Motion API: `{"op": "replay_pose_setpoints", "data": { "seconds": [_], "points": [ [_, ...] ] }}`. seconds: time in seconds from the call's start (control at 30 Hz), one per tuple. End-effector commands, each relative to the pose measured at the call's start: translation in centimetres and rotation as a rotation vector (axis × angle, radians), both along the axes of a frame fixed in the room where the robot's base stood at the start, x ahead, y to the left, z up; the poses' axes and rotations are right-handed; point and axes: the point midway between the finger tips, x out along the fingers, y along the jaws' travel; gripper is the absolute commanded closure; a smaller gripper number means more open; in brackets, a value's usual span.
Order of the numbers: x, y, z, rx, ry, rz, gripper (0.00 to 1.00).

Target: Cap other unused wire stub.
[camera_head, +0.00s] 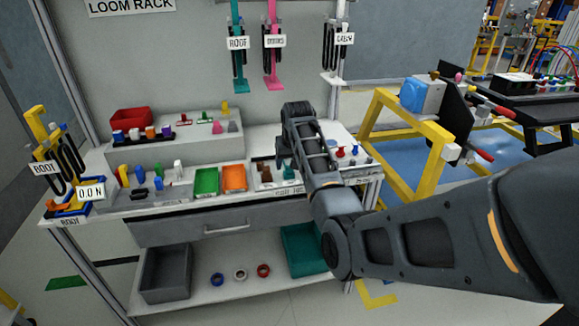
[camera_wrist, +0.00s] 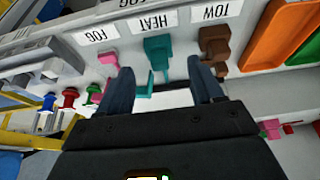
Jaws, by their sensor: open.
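My gripper (camera_wrist: 160,78) is open above the workbench, its fingers spread on either side of a teal piece (camera_wrist: 158,52) by the label HEAT. I cannot tell whether the fingers touch it. In the head view my gripper (camera_head: 285,160) hangs over the front right part of the bench. A brown piece (camera_wrist: 214,46) stands by the label TOW, and a pink piece (camera_wrist: 109,59) by FOG. The dashboard module with a black panel (camera_head: 452,120) is on a yellow stand at the right. I cannot make out a wire stub or identify a cap.
Small blue (camera_wrist: 48,102) and red (camera_wrist: 70,97) spool-shaped pieces stand beside the labelled row. Green (camera_head: 206,181) and orange (camera_head: 234,178) trays lie left of my gripper. A yellow frame (camera_head: 425,180) stands right of the bench. Wire looms (camera_head: 272,60) hang above the bench.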

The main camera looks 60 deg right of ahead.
Motion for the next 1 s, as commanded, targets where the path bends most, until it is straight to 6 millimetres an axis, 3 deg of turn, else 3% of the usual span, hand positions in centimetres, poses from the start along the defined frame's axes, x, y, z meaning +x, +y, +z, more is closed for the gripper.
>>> {"op": "replay_pose_setpoints", "data": {
  "seconds": [0.3,1.0],
  "points": [
    [-1.1,1.2,3.8,-0.001,-0.002,-0.001,0.34],
    [-1.2,1.3,4.2,0.000,0.000,0.000,0.34]
  ]
}}
